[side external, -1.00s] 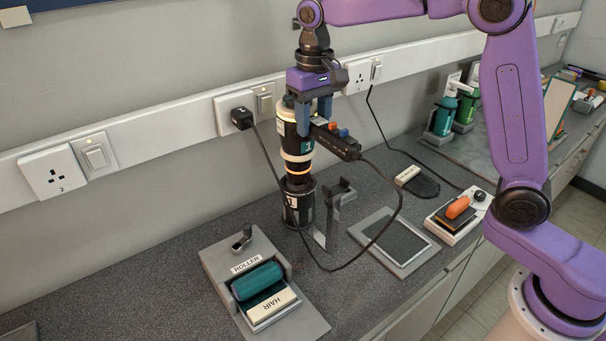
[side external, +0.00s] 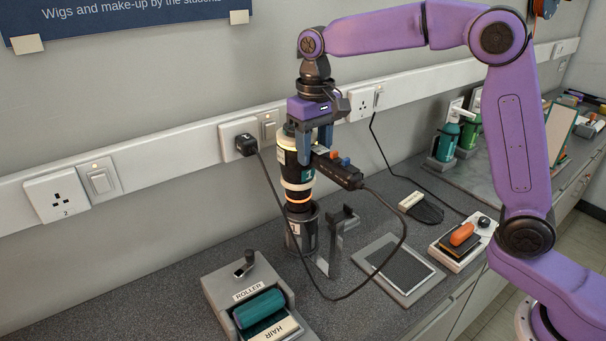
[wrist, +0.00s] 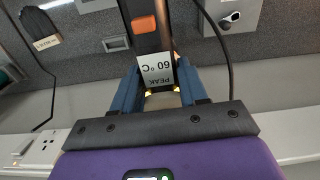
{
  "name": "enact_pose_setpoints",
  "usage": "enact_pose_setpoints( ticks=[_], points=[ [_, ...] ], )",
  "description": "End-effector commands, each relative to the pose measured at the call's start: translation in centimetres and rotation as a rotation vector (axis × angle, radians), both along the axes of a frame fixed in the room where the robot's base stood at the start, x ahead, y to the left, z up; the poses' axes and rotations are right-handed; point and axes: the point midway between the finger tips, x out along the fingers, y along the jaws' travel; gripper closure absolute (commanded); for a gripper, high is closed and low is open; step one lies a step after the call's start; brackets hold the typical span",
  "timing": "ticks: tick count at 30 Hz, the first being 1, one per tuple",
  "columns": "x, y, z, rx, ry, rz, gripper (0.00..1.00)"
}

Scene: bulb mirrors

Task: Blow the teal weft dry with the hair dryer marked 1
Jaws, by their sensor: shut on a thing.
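The teal weft (side external: 259,308) lies rolled on the grey block labelled ROLLER (side external: 218,292), left of the dryer. In the wrist view the dryer (wrist: 157,68) carries an upside-down label, PEAK 60°C, and an orange switch.
The dryer's cord (side external: 395,256) loops over the counter to a plug (side external: 246,145) in the wall. A metal bracket (side external: 335,245) stands beside the cup. A grey framed pad (side external: 400,268) and a tray with an orange-handled tool (side external: 463,236) lie to the right.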

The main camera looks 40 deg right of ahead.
Motion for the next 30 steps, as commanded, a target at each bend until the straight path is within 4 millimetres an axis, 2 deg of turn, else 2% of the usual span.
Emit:
enact_pose_setpoints(
  ticks=[8,12,16,22,30],
  points=[
    [-3.4,6.8,1.8,0.003,-0.007,0.183,1.0],
    [-6.1,10.8,2.8,0.004,-0.007,0.303,1.0],
    [-8.6,13.6,3.6,0.003,-0.006,0.398,1.0],
    [-10.8,15.9,4.3,0.002,-0.004,0.48,1.0],
    [-11.3,16.3,4.5,0.002,-0.004,0.497,1.0]
  ],
)
